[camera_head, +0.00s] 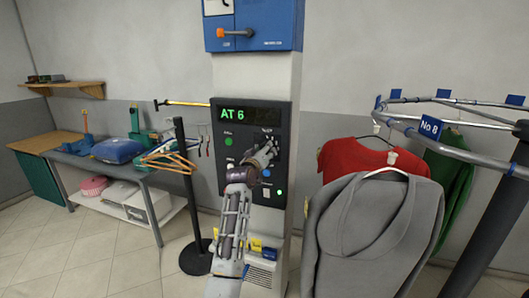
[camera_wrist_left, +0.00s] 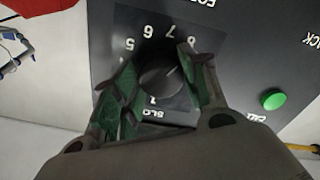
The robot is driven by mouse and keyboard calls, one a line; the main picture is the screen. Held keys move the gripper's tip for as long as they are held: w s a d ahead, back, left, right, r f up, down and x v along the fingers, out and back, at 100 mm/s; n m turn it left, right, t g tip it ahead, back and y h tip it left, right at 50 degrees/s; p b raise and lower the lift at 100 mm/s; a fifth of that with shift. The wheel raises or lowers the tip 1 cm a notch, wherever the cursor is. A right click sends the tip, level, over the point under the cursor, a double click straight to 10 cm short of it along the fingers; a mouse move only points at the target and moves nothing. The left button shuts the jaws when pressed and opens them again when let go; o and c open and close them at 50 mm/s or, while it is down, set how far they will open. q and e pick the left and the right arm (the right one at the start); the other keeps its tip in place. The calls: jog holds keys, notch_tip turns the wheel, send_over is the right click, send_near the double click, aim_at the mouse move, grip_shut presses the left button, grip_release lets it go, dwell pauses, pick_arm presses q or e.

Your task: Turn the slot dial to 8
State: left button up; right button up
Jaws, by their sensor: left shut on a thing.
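The slot dial (camera_wrist_left: 160,76) is a round dark knob on the black control panel (camera_head: 284,125), with numerals including 5, 6, 7 and 8 around it in the left wrist view. A short pale mark on its face points to the upper right there. My left gripper (camera_wrist_left: 160,88) is shut on the dial, one green-padded finger on each side. In the head view the left gripper (camera_head: 265,153) covers most of the dial. The green display (camera_head: 242,114) above reads "AT 6". My right gripper is not in view.
A green call button (camera_wrist_left: 273,99) sits beside the dial; it also shows in the head view (camera_head: 228,142). A garment rail (camera_head: 465,112) with a grey hoodie (camera_head: 375,235) and red top stands right. A dark post (camera_head: 184,170) and a bench stand left.

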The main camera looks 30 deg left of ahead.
pick_arm(q)
jog(key=o, duration=1)
jog(key=shift+o, duration=0.2)
jog(key=shift+s, duration=0.15)
jog(key=v, duration=1.1)
jog(key=shift+s, duration=0.35)
jog(key=shift+d, duration=0.15)
